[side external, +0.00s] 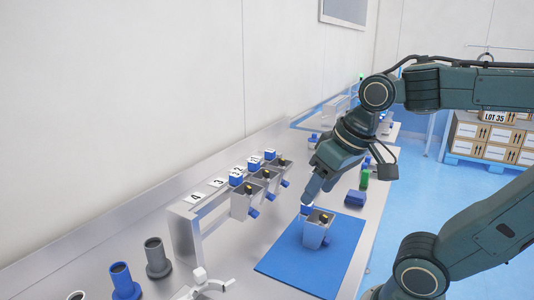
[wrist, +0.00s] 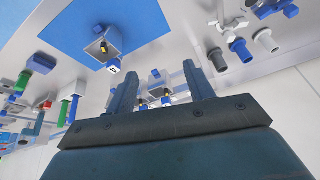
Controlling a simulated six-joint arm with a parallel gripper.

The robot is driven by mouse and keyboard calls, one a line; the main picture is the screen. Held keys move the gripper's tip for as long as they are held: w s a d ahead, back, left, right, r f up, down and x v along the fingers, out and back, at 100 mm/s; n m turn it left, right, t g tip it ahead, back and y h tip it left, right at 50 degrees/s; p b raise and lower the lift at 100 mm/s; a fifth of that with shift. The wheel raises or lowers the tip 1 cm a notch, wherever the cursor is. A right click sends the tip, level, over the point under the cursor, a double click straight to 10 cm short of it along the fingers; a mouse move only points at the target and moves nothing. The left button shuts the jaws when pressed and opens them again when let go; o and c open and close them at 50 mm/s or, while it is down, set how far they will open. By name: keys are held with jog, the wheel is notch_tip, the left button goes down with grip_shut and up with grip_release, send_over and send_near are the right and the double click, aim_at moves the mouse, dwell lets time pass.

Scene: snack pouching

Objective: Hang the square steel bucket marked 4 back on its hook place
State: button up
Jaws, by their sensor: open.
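A square steel bucket (side external: 314,235) stands upright on the blue mat (side external: 283,267), with a blue clip and a white tag at its top; the number is too small to read. It also shows on the mat in the wrist view (wrist: 96,49). My gripper (side external: 307,197) is just above the bucket's clip in the side view, pointing down. In the wrist view its two fingers (wrist: 160,70) are spread with nothing held between them, and the bucket lies beyond them to the upper left. The label 4 (side external: 196,197) sits at the near left end of the steel hook rail, with no bucket below it.
Several steel buckets (side external: 245,204) hang along the rail right of the label 3 (side external: 218,183). Blue tube (side external: 123,282) and grey tube (side external: 157,258) holders stand at the near left. A blue block (side external: 355,198) and a green item (side external: 364,178) lie behind the mat.

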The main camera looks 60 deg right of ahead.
jog(key=w+d+f+m+g, duration=0.1)
jog(key=w+d+m+g, duration=0.55)
jog(key=d+m, duration=0.85)
jog(key=shift+t, duration=0.85)
jog(key=shift+w+f, duration=0.25)
jog(key=shift+f, duration=1.25)
jog(key=shift+w+f, duration=0.3)
jog(key=shift+f, duration=1.2)
jog(key=shift+w+f, duration=0.25)
jog(key=shift+f, duration=1.25)
jog(key=shift+f, duration=0.1)
jog(key=shift+d+f, duration=0.15)
jog(key=shift+f, duration=2.4)
grip_shut()
